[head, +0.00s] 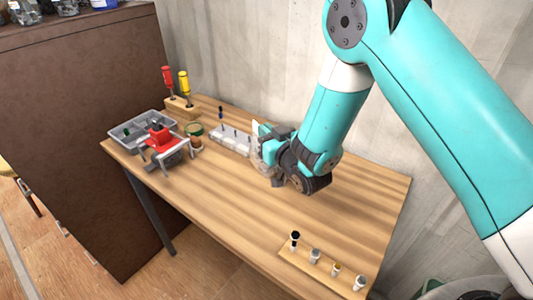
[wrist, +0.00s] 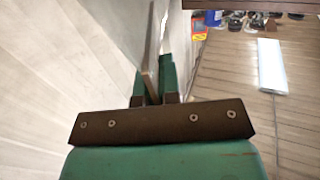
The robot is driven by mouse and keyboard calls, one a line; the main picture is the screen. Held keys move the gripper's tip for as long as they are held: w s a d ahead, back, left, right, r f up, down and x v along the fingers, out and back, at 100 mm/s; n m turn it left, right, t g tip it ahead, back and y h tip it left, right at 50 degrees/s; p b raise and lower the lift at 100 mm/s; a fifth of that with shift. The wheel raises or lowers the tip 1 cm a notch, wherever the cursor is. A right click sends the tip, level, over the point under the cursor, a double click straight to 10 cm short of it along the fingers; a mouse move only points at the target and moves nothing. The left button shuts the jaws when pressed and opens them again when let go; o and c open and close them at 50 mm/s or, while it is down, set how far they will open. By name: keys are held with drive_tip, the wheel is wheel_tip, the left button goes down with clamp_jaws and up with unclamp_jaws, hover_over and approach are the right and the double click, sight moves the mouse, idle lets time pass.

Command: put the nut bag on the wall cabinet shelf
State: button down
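My gripper (head: 262,132) is above the back middle of the workbench, pointing left. In the wrist view its green fingers (wrist: 157,80) show beyond a dark bracket, with a thin pale strip between or beside them. A pale, greyish shape (head: 260,160) shows at the gripper in the head view. I cannot tell whether it is the nut bag or part of the gripper, nor whether the fingers hold anything. I cannot make out the wall cabinet shelf for certain in either view.
The wooden workbench (head: 235,190) bears a grey tray (head: 152,122), a red-and-grey vise (head: 163,146), a screwdriver stand (head: 183,111), a grey block with pins (head: 230,139) and a bit strip (head: 308,270). A brown cabinet (head: 85,130) stands left. The bench middle is clear.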

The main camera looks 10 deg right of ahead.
drive_tip(key=shift+f+p, duration=0.45)
drive_tip(key=shift+f, duration=1.95)
drive_tip(key=c, duration=1.8)
unclamp_jaws()
drive_tip(key=shift+s+f, duration=0.1)
drive_tip(key=o, duration=0.5)
